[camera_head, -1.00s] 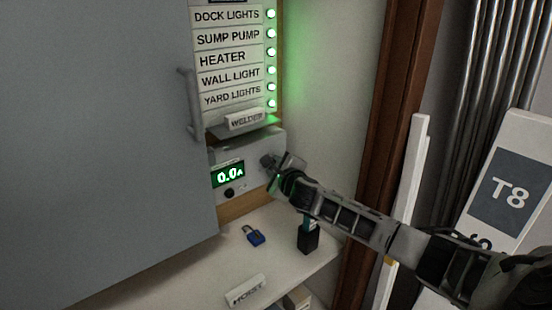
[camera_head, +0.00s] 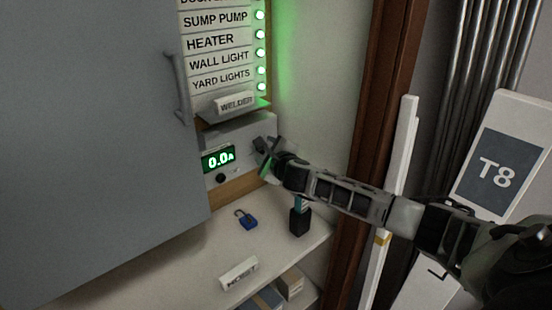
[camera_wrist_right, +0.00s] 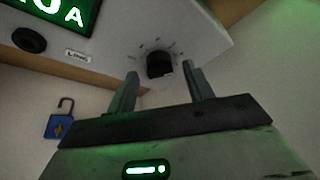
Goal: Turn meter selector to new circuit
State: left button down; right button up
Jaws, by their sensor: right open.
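The meter (camera_head: 243,133) is a pale box with a green display (camera_head: 218,159) reading 0.0A. In the right wrist view the display (camera_wrist_right: 62,10) is cut off at the upper left. The selector knob (camera_wrist_right: 160,64) is dark, with small marks around it on the meter's face. My right gripper (camera_head: 265,150) is at the right part of the meter. In the wrist view its two fingers (camera_wrist_right: 159,80) are apart, with the knob showing between their tips. I cannot tell whether they touch it. The gripper hides the knob in the head view. My left gripper is not in view.
A large grey door (camera_head: 95,130) stands left of the meter. A WELDER plate (camera_head: 235,103) sits above it, below lit circuit labels. On the shelf are a blue open padlock (camera_head: 246,219), a black block (camera_head: 299,221) and a HOIST plate (camera_head: 239,273). A wooden post (camera_head: 385,90) stands right.

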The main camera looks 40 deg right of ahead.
jog(key=v, duration=1.5)
jog(key=shift+s, duration=0.2)
jog(key=shift+r, duration=0.15)
jog(key=s+a+f+n+t+y, duration=0.1)
jog(key=s+a+f+n+y, duration=0.15)
jog(key=a+n, duration=0.3)
jog(key=s+a+f+n+t+y, duration=0.1)
jog(key=s+a+f+n+y, duration=0.15)
jog(key=a+n, duration=0.35)
jog(key=s+a+f+n+t+y, duration=0.1)
jog(key=s+a+n+y, duration=0.1)
jog(key=a+n+y, duration=0.4)
jog(key=s+a+f+n+g+h, duration=0.1)
jog(key=s+f+n+g, duration=0.3)
jog(key=f, duration=0.5)
jog(key=s+a+f+n+g+h, duration=0.2)
jog(key=s+f+n+g+h, duration=0.1)
jog(key=s+f+n, duration=0.5)
jog(key=shift+a+f+n+g+h, duration=0.15)
jog(key=shift+f+n+g+h, duration=0.3)
jog(key=shift+f+n, duration=0.35)
jog(key=shift+m, duration=0.25)
